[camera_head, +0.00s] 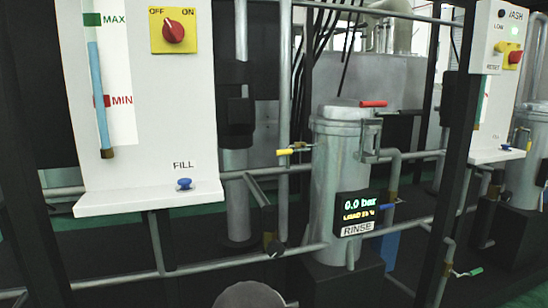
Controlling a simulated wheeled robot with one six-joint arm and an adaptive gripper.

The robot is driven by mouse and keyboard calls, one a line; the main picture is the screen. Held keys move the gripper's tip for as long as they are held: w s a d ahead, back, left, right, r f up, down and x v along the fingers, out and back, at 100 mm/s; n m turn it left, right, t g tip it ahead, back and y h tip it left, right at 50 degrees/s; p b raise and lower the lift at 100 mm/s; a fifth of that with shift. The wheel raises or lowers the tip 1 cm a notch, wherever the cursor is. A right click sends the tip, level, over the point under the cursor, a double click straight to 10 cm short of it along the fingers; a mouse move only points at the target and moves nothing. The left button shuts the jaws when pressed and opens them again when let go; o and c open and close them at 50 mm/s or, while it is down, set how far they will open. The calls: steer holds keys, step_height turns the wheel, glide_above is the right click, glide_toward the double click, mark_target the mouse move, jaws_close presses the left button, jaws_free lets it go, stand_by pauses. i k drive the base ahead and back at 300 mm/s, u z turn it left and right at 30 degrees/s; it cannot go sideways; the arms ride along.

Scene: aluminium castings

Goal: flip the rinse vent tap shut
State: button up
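The rinse vessel (336,180) is a grey metal cylinder standing upright, with a RINSE label (357,229) and a display reading 0.0 bar. A red-handled lever (373,103) lies roughly level at its lid. A yellow-handled tap (284,152) sits on a pipe at its left, its handle pointing left. A blue-handled tap (386,206) is low on its right side. None of these handles bears a readable vent label, so I cannot tell which is the vent tap. My gripper is not in view.
A white panel (140,100) at left carries a level gauge, a red OFF/ON knob (173,31) and a blue FILL knob (184,184). Dark posts (462,130) and grey pipes (210,265) cross around the vessel. A WASH panel (503,40) and a green-handled tap (470,272) are at right.

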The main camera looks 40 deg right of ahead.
mark_target(293, 151)
steer(key=z, duration=1.15)
